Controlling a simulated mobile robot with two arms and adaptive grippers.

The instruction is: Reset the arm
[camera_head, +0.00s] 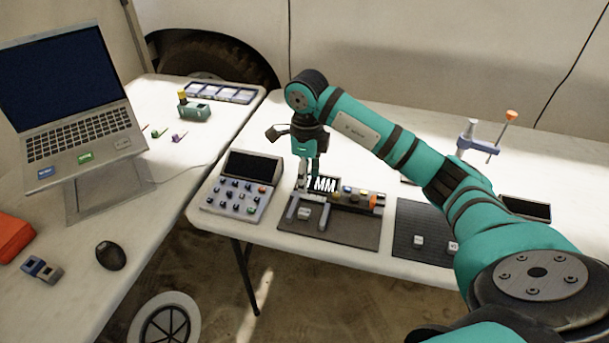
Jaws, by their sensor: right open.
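My right arm, teal and black, comes in from the lower right and reaches over the right-hand table (370,255). My right gripper (305,188) points down above the dark mat (345,235) with a small fixture on it. It hangs in front of a small display reading "MM" (323,184). The gripper is open, and nothing shows between its fingers. A small pale block (304,213) sits on the mat just below it; I cannot tell whether they touch. My left gripper is not in view.
A control box with knobs (240,187) stands left of the mat. A second dark mat (405,240) holds small pale blocks. A blue-and-orange stand (480,140) is behind my arm. The left table carries a laptop (75,150), a mouse (110,255) and a tray (220,92).

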